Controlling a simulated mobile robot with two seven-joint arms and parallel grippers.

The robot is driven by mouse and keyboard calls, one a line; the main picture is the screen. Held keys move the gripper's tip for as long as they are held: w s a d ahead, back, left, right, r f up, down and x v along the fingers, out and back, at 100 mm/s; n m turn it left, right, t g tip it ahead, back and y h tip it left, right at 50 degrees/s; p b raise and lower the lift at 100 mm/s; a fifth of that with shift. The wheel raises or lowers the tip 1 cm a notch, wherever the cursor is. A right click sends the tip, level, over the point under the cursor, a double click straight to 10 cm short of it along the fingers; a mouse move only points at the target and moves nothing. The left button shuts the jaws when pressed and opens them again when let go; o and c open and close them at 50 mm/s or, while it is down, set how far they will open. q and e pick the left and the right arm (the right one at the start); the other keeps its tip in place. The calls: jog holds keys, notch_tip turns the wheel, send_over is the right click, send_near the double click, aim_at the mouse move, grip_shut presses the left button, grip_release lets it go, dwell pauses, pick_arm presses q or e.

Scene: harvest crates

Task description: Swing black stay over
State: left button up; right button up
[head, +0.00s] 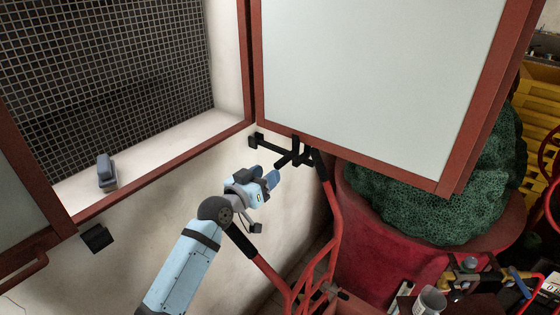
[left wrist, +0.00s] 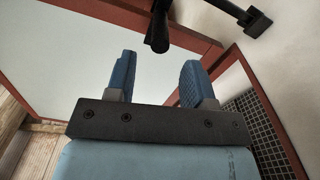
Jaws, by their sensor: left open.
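The black stay (head: 274,149) is a thin dark bar running from a black bracket (head: 254,140) on the wall to the lower edge of the open right shutter (head: 375,80). Its dark knobbed end sits just beyond my left gripper (head: 271,178). In the left wrist view the knob (left wrist: 159,32) hangs above the gap between my two blue fingertips (left wrist: 160,80), apart from them. The bar and bracket (left wrist: 257,22) show at upper right there. My left gripper is open and empty. My right gripper is not in view.
A barred window (head: 110,80) with a white sill carries a small grey object (head: 106,172). A second shutter (head: 25,200) stands at far left above a black block (head: 96,238). A red tubular frame (head: 325,220), a red tub (head: 385,240) and a cluttered bench lie to the right.

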aim_at(280, 161)
pick_arm(q)
jog(key=x, duration=0.6)
jog(key=shift+w+d+p, duration=0.15)
jog(key=shift+p, duration=0.15)
jog(key=shift+c, duration=0.3)
grip_shut()
notch_tip(280, 161, down, 2)
jog(key=shift+d+f+m+b, duration=0.15)
jog(key=shift+m+b, duration=0.55)
jog(key=shift+b, duration=0.4)
